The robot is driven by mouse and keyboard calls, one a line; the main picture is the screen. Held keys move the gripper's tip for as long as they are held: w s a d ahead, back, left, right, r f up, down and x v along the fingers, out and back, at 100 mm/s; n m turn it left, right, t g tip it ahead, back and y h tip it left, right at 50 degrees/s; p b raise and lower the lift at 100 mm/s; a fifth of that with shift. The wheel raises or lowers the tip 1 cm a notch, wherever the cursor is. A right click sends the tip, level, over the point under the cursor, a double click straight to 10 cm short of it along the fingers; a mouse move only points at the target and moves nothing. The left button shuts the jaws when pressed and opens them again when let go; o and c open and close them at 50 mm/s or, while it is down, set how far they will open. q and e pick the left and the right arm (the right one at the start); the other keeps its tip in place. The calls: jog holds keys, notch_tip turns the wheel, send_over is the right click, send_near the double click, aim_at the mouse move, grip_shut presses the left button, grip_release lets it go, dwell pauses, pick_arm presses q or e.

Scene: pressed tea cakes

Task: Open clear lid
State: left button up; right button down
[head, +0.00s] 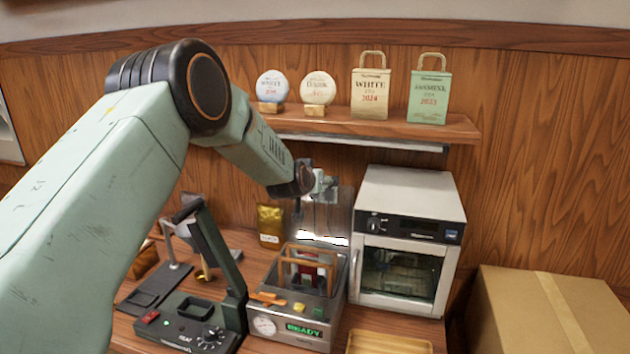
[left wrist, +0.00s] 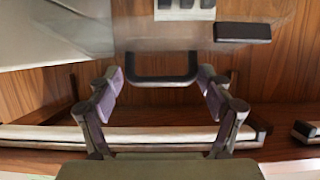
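The clear lid (head: 335,217) stands raised, roughly upright, at the back of the steel machine (head: 292,328) with a lit READY display. The machine's top is open and a brown frame shows inside. In the left wrist view the lid's black handle (left wrist: 161,81) lies ahead, between the spread fingers. My left gripper (head: 325,184) is at the lid's upper edge. It also shows in the left wrist view (left wrist: 161,85), open, its purple pads on either side of the handle with small gaps. My right gripper is in neither view.
A white oven (head: 410,200) stands close on the right. A wooden shelf (head: 440,128) with tea packages hangs behind and above the gripper. A dark press (head: 205,325) stands left of the machine, a wooden tray (head: 388,343) in front of the oven, and a cardboard box (head: 550,310) far right.

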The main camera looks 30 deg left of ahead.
pick_arm(q)
jog(key=shift+s+d+r, duration=0.1)
jog(key=shift+s+d, duration=0.05)
jog(key=shift+s, duration=0.3)
jog(key=v, duration=1.1)
jog(key=shift+s+d+r, duration=0.2)
jog(key=shift+s+r, duration=0.05)
jog(key=shift+s, duration=0.05)
jog(key=shift+w, duration=0.1)
jog(key=shift+c, duration=0.2)
